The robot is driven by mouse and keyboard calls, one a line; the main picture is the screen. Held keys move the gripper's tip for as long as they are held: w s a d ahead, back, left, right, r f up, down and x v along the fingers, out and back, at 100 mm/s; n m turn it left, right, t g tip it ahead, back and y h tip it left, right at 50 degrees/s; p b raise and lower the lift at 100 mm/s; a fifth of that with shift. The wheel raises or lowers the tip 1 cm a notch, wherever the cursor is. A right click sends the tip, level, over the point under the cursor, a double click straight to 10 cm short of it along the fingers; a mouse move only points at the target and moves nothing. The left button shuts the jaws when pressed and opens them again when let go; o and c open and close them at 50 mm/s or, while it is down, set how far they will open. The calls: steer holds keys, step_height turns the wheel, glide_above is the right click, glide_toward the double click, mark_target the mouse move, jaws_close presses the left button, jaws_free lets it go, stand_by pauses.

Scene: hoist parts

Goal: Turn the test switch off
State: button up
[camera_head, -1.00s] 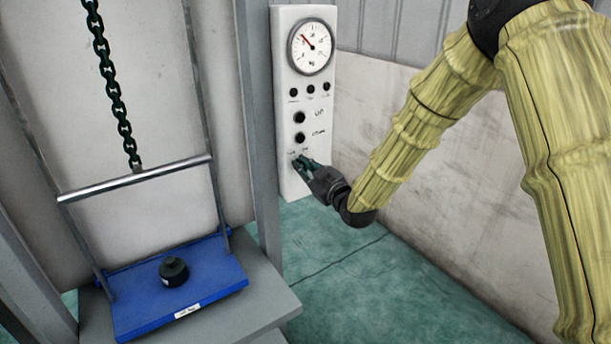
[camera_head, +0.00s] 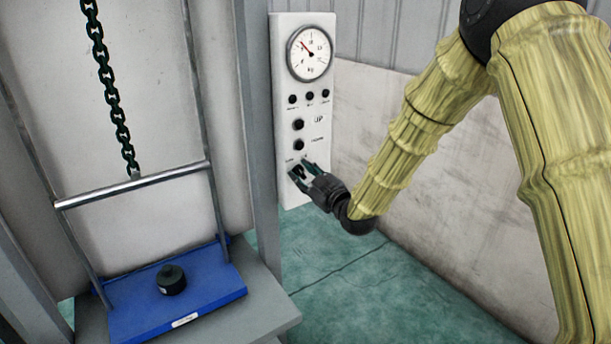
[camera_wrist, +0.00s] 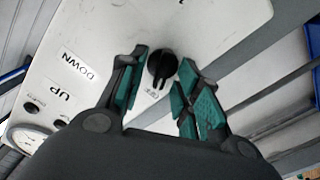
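The test switch (camera_wrist: 161,66) is a black rotary knob low on the white control panel (camera_head: 287,60). In the wrist view it sits between the tips of my gripper (camera_wrist: 158,88), with a small label partly visible beside it. My gripper is open, its green-padded fingers on either side of the knob with gaps showing. In the head view my gripper (camera_head: 303,171) is at the lower part of the panel and hides most of the knob. I cannot tell which position the switch is in.
The panel also has a round gauge (camera_head: 310,54), UP (camera_head: 298,124) and DOWN (camera_head: 299,145) buttons and a row of small lamps. A grey post (camera_head: 258,130) stands left of it. A blue platform (camera_head: 215,285) carrying a black weight (camera_head: 171,279) hangs by a chain (camera_head: 113,95).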

steer(key=shift+s, duration=0.1)
steer(key=v, duration=1.1)
steer(key=shift+s+d, duration=0.25)
steer(key=shift+s, duration=0.05)
steer(key=s+d+f+m+g+h, duration=0.25)
steer(key=s+f, duration=0.25)
steer(key=f, duration=0.5)
steer(key=s+d+f+m+g+h, duration=0.1)
steer(key=s+d+f+m+h, duration=0.2)
steer(key=f, duration=0.7)
steer(key=s+d+f+m+g+h, duration=0.15)
steer(key=s+d+f, duration=0.35)
steer(key=f, duration=0.5)
steer(key=s+d+f+m+g+h, duration=0.1)
steer(key=s+f, duration=0.4)
steer(key=s, duration=0.5)
steer(key=s+d+f+m+g+h, duration=0.1)
steer(key=s+d+f+m+g, duration=0.2)
steer(key=s, duration=0.8)
steer(key=s+d+f+m+g+h, duration=0.1)
steer(key=s+d+f+m+g, duration=0.1)
steer(key=s+d+f+g, duration=0.3)
steer(key=s+f, duration=0.3)
steer(key=s, duration=0.3)
steer(key=shift+s+f+m+g+h, duration=0.2)
steer(key=shift+f+m+g+h, duration=0.1)
steer(key=shift+m, duration=0.1)
